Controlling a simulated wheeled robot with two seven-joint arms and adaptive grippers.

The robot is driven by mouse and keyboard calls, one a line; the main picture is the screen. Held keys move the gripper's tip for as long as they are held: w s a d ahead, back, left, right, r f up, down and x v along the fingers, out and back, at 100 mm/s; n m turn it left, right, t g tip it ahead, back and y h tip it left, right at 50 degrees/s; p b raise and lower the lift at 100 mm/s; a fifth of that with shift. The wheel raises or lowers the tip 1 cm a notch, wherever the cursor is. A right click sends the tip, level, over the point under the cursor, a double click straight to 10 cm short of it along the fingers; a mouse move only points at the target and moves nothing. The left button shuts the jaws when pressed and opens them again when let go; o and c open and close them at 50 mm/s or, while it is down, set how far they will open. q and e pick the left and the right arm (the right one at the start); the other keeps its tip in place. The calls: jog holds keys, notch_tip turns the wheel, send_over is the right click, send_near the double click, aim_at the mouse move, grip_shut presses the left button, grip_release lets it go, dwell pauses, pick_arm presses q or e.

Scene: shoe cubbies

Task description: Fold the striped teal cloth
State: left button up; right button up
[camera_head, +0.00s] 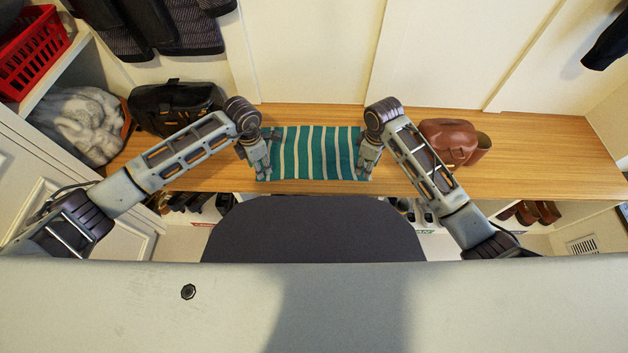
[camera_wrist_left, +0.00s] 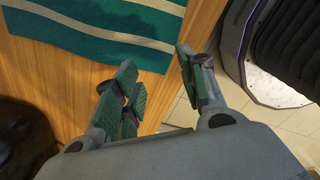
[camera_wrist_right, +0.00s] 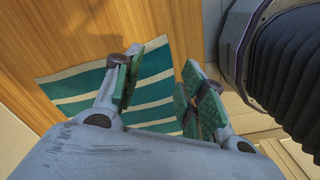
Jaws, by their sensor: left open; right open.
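The striped teal cloth (camera_head: 316,153), teal with pale stripes, lies flat and spread out on the wooden bench. My left gripper (camera_head: 264,172) is open over the cloth's left edge. In the left wrist view the cloth (camera_wrist_left: 110,28) lies beyond the open fingers (camera_wrist_left: 160,92), with nothing between them. My right gripper (camera_head: 366,168) is open at the cloth's right edge. In the right wrist view the cloth (camera_wrist_right: 90,88) shows behind and between the open fingers (camera_wrist_right: 162,85). I cannot tell whether the fingers touch it.
The wooden bench (camera_head: 540,155) has free room at the right. A black bag (camera_head: 172,105) and a grey furry item (camera_head: 80,122) are at the left. Shoes sit in cubbies below the bench.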

pick_arm(q)
jog(key=shift+f, duration=2.35)
pick_arm(e)
jog(key=shift+f, duration=2.3)
pick_arm(q)
jog(key=shift+f, duration=0.2)
pick_arm(e)
jog(key=shift+f, duration=0.2)
pick_arm(q)
jog(key=c, duration=0.7)
pick_arm(e)
jog(key=c, duration=0.7)
pick_arm(q)
jog(key=shift+f, duration=0.1)
grip_shut()
pick_arm(e)
jog(key=shift+f, duration=0.1)
grip_shut()
pick_arm(q)
jog(key=shift+a, duration=0.1)
pick_arm(e)
jog(key=shift+s+d, duration=0.1)
